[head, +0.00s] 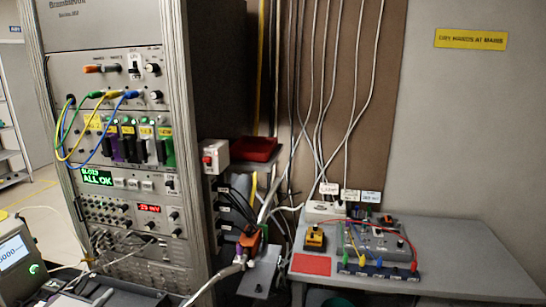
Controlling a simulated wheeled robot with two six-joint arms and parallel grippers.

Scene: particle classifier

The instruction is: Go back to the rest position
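Neither of my grippers shows in the head view, and I see no part of my arms that I can be sure of. The task names no object. A tall grey equipment rack (118,57) stands at the left, with yellow, green and blue cables plugged into its upper panels. A green display (97,177) on it reads "ALL OK", and a red display (149,208) sits lower down.
A grey table (460,262) at the right holds a control box (377,240), a yellow-and-black block (315,238) and a red mat (311,264). An orange connector (250,240) sits on a small shelf between rack and table. A screen device (15,253) stands at lower left.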

